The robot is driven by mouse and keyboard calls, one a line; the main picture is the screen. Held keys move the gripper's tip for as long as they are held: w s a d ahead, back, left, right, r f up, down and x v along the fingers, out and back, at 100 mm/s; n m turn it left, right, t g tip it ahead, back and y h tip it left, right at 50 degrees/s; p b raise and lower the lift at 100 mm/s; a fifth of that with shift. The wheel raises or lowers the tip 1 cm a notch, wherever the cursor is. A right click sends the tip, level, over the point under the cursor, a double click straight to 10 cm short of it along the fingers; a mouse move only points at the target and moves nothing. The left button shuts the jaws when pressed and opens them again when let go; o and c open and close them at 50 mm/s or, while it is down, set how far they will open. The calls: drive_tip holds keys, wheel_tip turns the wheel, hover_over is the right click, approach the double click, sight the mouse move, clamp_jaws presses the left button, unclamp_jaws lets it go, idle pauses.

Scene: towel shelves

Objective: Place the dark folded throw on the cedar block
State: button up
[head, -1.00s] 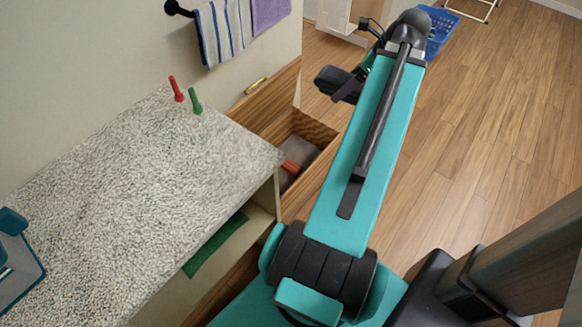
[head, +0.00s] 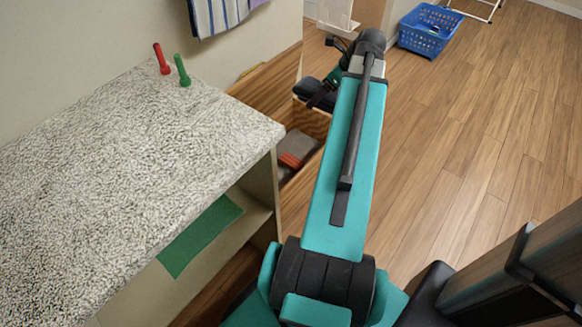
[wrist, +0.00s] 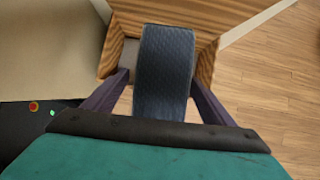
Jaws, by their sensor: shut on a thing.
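The dark folded throw (wrist: 165,70) is blue-grey and hangs between the fingers of my gripper (wrist: 161,82) in the wrist view. My gripper is shut on it. The throw is over a wooden box or drawer (wrist: 203,62), and its far end reaches close to the box's far wall. In the head view, the end of my arm is over the far part of this open wooden box (head: 306,119). A reddish-orange block (head: 290,160), which may be the cedar block, lies in the box on or beside a grey thing (head: 299,143). The wrist view does not show the block.
A speckled countertop (head: 130,170) with a red peg (head: 161,58) and a green peg (head: 182,70) is left of the box. A green cloth (head: 200,235) lies on the shelf below. Striped towels (head: 216,14) hang on the wall. A blue basket (head: 425,38) stands on open floor.

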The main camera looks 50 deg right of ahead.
drive_tip(key=b+x, duration=1.3)
drive_tip(key=x, duration=1.2)
drive_tip(key=shift+s+d+m, duration=0.25)
drive_tip(key=shift+d+m, duration=0.1)
drive_tip(key=shift+m, duration=0.05)
drive_tip(key=shift+f, duration=0.2)
drive_tip(key=b, duration=0.6)
hover_over(288, 158)
drive_tip(key=s, duration=0.2)
wheel_tip(288, 158, down, 13)
drive_tip(key=shift+s+r, duration=0.1)
drive_tip(key=shift+r, duration=0.05)
drive_tip(key=shift+f+b, duration=1.55)
drive_tip(key=shift+f, duration=1)
drive_tip(key=shift+f, duration=0.15)
drive_tip(key=o, duration=1.4)
